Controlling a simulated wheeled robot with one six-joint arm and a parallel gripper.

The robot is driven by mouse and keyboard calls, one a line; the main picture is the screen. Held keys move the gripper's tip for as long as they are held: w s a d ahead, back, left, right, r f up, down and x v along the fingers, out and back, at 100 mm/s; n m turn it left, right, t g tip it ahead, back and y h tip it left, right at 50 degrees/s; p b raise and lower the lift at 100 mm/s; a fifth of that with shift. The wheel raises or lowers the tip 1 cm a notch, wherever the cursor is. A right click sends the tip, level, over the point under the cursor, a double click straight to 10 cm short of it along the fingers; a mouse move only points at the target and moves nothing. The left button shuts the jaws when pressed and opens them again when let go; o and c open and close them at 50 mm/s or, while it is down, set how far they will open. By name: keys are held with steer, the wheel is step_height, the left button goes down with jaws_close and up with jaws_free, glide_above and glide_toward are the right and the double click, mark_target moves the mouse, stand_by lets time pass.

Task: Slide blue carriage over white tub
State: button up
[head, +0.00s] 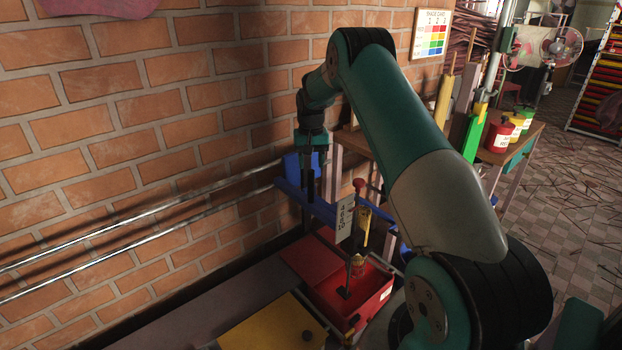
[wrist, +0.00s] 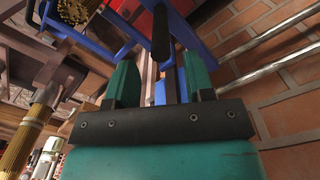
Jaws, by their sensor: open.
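The blue carriage (head: 420,238) rides on two metal rails along the brick wall; its blue frame also shows in the wrist view (wrist: 205,62), beyond my fingers. My gripper (head: 311,186) points down at the carriage's left end, beside a blue block (head: 291,165). In the wrist view my gripper (wrist: 160,82) has its two teal fingers apart. A black bar (wrist: 160,35) shows beyond and between the fingertips; I cannot tell whether anything touches it. I cannot make out a white tub in either view.
A red tub (head: 372,300) stands below the carriage, with a yellow panel (head: 270,325) in front of it. A white number card (head: 346,219) hangs near the carriage. The rails (head: 130,217) run clear to the left. Small tubs (head: 499,136) stand on a table behind.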

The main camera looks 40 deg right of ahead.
step_height(320, 180, down, 6)
steer(key=shift+r, duration=0.1)
jaws_close()
